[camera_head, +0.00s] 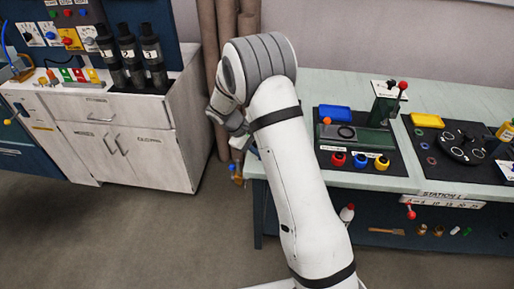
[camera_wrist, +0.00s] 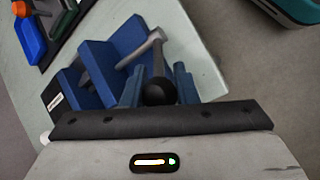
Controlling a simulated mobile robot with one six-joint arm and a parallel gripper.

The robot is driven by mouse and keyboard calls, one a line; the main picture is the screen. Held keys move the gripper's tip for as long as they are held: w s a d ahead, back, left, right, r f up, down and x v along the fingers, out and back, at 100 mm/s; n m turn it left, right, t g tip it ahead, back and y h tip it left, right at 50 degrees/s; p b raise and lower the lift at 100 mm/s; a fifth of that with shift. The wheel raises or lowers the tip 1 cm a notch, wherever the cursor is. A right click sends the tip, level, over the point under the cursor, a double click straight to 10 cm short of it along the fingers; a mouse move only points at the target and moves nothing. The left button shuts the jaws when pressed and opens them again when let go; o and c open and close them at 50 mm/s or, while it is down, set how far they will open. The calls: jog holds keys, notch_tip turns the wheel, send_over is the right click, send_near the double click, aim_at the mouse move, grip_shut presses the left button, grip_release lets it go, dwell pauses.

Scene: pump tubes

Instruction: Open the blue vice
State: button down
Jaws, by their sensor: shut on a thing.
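The blue vice (camera_wrist: 112,60) is in the wrist view, on the pale bench top near its edge. Its grey handle bar (camera_wrist: 143,48) angles across the front, with a black round knob (camera_wrist: 160,93) at the near end. My gripper (camera_wrist: 157,80) is at that handle, with its fingers on either side of the bar and knob, shut on it. In the head view my white arm covers most of the vice and of my gripper, so how far the vice jaws are apart is hard to tell.
A black mat with a blue tray (camera_head: 334,113), a green device (camera_head: 365,137) and several coloured knobs lies right of my arm on the bench. A yellow tray (camera_head: 427,120) is further right. A white cabinet (camera_head: 130,140) stands left, with open floor before it.

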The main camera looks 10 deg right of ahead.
jog(key=shift+w+a, duration=0.15)
jog(key=shift+a, duration=0.15)
jog(key=c, duration=1.6)
grip_release()
jog(key=shift+o, duration=0.8)
jog(key=shift+w+a, duration=0.1)
jog(key=o, duration=0.3)
jog(key=shift+d, duration=0.3)
jog(key=v, duration=0.8)
jog(key=shift+b, duration=0.3)
